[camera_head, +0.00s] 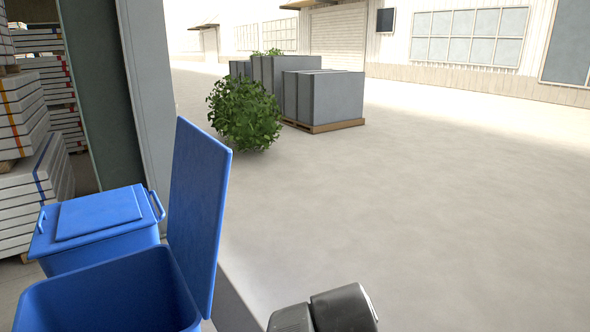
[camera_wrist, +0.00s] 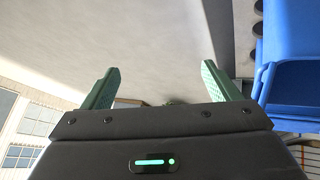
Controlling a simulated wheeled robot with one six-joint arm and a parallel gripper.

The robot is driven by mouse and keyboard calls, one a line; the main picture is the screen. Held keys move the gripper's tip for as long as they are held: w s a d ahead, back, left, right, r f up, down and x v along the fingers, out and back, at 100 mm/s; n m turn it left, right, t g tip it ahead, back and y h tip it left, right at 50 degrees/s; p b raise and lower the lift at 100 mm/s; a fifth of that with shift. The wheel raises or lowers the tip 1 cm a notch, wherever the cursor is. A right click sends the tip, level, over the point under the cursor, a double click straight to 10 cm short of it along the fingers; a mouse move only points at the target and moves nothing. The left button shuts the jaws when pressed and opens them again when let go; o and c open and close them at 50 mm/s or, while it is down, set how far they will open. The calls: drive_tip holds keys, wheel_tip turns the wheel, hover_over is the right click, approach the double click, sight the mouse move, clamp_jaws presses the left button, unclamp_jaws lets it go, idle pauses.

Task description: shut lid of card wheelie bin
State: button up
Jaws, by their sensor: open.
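A blue wheelie bin (camera_head: 105,295) stands at the bottom left of the head view, its top open. Its blue lid (camera_head: 197,205) stands upright along the bin's right side. A second blue bin (camera_head: 95,222) behind it has its lid down. No label shows which bin is for card. In the wrist view, my gripper (camera_wrist: 160,85) is open and empty, its green fingers spread apart. Blue bin parts (camera_wrist: 295,50) show at the right of that view, apart from the fingers. The head view shows a dark part of my arm at the bottom but not the fingers.
Stacked boards (camera_head: 22,150) stand at the left behind the bins, beside a grey post (camera_head: 148,80). A green bush (camera_head: 245,115) and grey crates on a pallet (camera_head: 325,97) stand farther back. The pale floor (camera_head: 430,200) on the right is clear.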

drive_tip(key=shift+w+f+m, duration=0.1)
drive_tip(key=shift+w+m, duration=0.2)
drive_tip(key=shift+m, duration=0.1)
drive_tip(key=c, duration=0.3)
drive_tip(key=w+a+m+y+b, duration=0.1)
drive_tip(key=w+m, duration=0.1)
drive_tip(key=w+a+m+b, duration=0.1)
drive_tip(key=w+m, duration=0.1)
drive_tip(key=w+a+m+y+b, duration=0.1)
drive_tip(key=w+m+b, duration=0.1)
drive_tip(key=w, duration=0.1)
drive_tip(key=shift+w+f+y, duration=0.1)
drive_tip(key=shift+f+y, duration=0.05)
drive_tip(key=shift+y, duration=0.15)
clamp_jaws()
drive_tip(key=w+a+r+m+t+y+b, duration=0.25)
drive_tip(key=w+a+r+y, duration=0.2)
drive_tip(key=w, duration=0.35)
drive_tip(key=w+a+r+m+t+y+b, duration=0.1)
drive_tip(key=w+a+r+m+y+b, duration=0.25)
drive_tip(key=w+a+r, duration=0.35)
drive_tip(key=w+r+m+t+y+b, duration=0.2)
drive_tip(key=w+r+y, duration=0.3)
drive_tip(key=r, duration=0.4)
drive_tip(key=w+a+r+p, duration=0.1)
drive_tip(key=w+a+p, duration=0.4)
drive_tip(key=a, duration=0.6)
drive_tip(key=shift+w+r+h, duration=0.15)
drive_tip(key=shift+r+h, duration=0.15)
drive_tip(key=shift+r, duration=0.05)
